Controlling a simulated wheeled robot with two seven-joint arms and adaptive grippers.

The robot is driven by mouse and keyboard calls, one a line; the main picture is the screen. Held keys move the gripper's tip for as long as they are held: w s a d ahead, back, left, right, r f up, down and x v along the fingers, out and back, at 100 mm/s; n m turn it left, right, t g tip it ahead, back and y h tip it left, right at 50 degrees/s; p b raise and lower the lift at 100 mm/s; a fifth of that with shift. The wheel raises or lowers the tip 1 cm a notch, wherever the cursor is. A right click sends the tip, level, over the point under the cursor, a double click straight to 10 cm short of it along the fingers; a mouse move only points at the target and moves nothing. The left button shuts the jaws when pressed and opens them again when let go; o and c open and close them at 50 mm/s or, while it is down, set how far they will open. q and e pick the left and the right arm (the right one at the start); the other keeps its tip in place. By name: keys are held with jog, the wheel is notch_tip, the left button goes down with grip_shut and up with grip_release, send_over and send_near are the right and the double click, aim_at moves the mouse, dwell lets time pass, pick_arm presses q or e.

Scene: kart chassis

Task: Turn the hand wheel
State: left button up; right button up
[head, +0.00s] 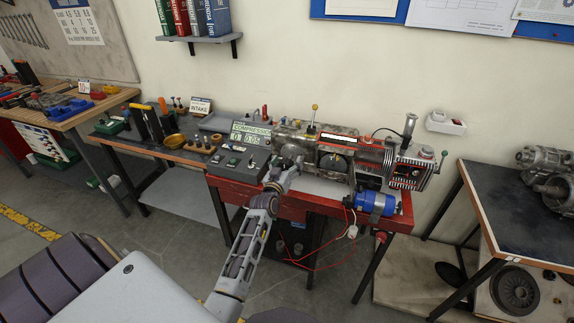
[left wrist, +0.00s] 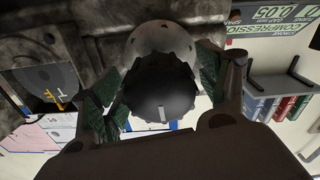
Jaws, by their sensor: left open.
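A dark round part with a short white mark (left wrist: 160,95), which looks like the hand wheel, sits in front of a pale round housing (left wrist: 155,42) in the left wrist view. My left gripper (left wrist: 155,103) is open, with one green-padded finger on each side of the dark part. I cannot tell whether the pads touch it. In the head view my left gripper (head: 278,180) is at the left front of the grey machine (head: 330,146) on the red bench and hides most of the wheel. My right gripper is not in view.
The compression display box (head: 251,134) stands close left of my gripper. A blue cylinder (head: 375,203) with red wires hangs at the bench's front right. A dark-topped table (head: 510,215) with metal parts stands at right. Books (head: 192,18) are on a wall shelf.

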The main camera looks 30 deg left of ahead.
pick_arm(q)
jog(key=shift+v, duration=1)
jog(key=v, duration=1)
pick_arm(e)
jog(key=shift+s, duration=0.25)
pick_arm(q)
jog(key=shift+w, duration=0.1)
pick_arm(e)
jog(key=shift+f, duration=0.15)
